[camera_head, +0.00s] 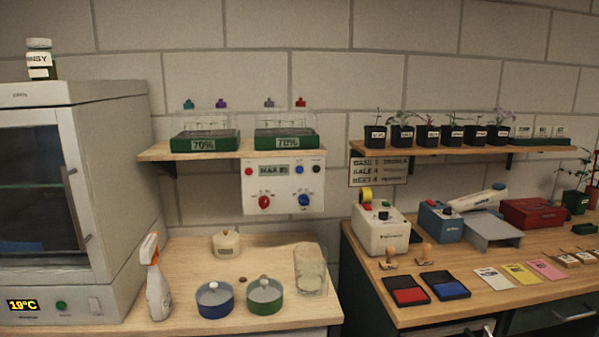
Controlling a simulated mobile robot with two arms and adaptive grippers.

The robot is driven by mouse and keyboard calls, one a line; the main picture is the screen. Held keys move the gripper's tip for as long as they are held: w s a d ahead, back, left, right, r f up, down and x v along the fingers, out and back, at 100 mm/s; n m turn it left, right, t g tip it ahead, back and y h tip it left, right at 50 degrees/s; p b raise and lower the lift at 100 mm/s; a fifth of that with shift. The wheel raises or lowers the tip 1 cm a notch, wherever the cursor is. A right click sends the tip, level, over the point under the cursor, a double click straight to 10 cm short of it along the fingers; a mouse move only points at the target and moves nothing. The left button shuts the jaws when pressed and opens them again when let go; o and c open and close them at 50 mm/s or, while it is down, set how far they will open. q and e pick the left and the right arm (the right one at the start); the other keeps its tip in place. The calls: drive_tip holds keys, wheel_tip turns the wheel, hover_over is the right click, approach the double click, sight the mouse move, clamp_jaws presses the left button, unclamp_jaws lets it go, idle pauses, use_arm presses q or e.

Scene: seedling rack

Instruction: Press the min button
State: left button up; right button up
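A white control panel (284,185) hangs on the wall under the left shelf. It has a small display (274,170) that seems to read "MAX" and a number I cannot read surely. A red knob (265,202) and a blue knob (304,200) are below. I cannot read which button is marked min. Neither of my grippers is in view.
The left shelf (160,152) with two green trays juts out above the panel. Below, pots (214,301), a glass jar (310,270) and a spray bottle (155,279) stand on the left bench. A white cabinet (110,190) stands left. Devices crowd the right bench.

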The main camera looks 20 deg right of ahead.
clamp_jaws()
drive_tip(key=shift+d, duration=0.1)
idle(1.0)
